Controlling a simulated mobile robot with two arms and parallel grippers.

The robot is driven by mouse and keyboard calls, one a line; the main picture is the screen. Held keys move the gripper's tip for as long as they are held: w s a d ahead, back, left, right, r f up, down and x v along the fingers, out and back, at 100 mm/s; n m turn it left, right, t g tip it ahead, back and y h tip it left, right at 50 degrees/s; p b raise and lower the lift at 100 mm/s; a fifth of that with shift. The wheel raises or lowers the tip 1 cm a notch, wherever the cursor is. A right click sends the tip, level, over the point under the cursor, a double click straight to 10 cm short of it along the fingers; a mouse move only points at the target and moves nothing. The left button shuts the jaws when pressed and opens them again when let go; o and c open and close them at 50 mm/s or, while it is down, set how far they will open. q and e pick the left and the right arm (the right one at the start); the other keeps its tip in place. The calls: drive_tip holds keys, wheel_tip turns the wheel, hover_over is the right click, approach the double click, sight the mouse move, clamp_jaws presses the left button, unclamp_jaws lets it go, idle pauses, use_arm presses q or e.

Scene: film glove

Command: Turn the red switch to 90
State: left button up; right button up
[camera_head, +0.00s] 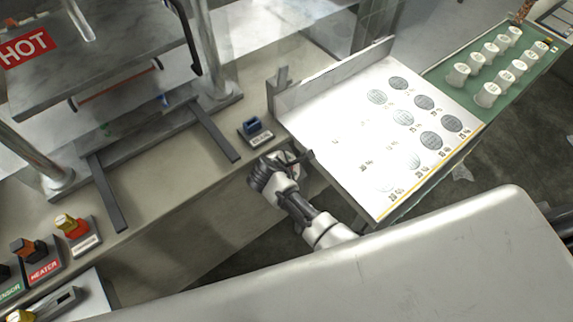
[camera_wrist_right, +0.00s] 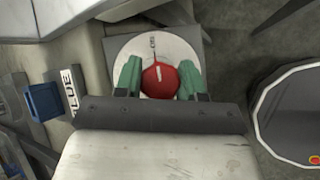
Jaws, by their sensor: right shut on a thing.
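The red switch (camera_wrist_right: 160,80) shows in the right wrist view as a round red knob on a white dial (camera_wrist_right: 126,50). A short pale mark on the knob points roughly up in the picture, toward small print on the dial's upper edge that is too small to read surely. My right gripper (camera_wrist_right: 161,82) has its green fingertips on both sides of the knob and is shut on it. In the head view my right gripper (camera_head: 268,172) is at the counter's edge and hides the red switch. My left gripper is not in view.
A blue switch (camera_head: 252,126) sits just behind my right gripper; it also shows in the wrist view (camera_wrist_right: 43,101). A white board with dark discs (camera_head: 340,110) is to the right. A green tray (camera_head: 462,96) holds several white cups. A press with a HOT sign (camera_head: 27,46) stands left.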

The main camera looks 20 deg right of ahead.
idle(0.4)
drive_tip(key=o, duration=0.9)
drive_tip(key=v, duration=1)
drive_tip(key=shift+s+a+r, duration=0.2)
drive_tip(key=shift+r, duration=0.05)
